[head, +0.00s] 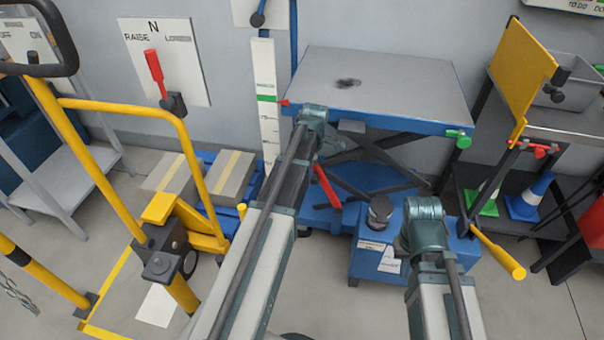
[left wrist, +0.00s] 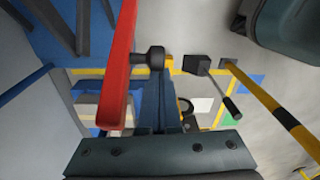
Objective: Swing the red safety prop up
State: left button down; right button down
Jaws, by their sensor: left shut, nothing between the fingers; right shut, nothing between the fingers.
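The red safety prop (head: 327,187) is a slanted red bar under the blue-edged lift table (head: 375,85); my left arm stands just left of it. In the left wrist view, a red bar (left wrist: 117,65) rises close beside my left gripper (left wrist: 171,102), with a dark round knob (left wrist: 150,57) at its side. The left fingers are shut and empty, to the right of the bar; contact cannot be told. My right gripper (head: 425,212) is shut and empty in front of the blue pump box (head: 375,262), its fingertips mostly hidden by the wrist.
A yellow pallet truck (head: 190,150) with cartons stands at left. A yellow-handled lever (head: 498,252) sticks out right of the blue box. A black shelf (head: 540,185) with cones stands at right. A red lever (head: 155,72) is on the wall board.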

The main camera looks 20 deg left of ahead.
pick_arm(q)
jog(key=shift+d+r, duration=0.1)
jog(key=shift+d, duration=0.1)
dwell(0.5)
notch_tip(320, 180, up, 9)
jog(key=a+p, duration=0.2)
jog(key=p, duration=0.7)
jog(key=shift+s+a, duration=0.15)
jog(key=shift+s, duration=0.1)
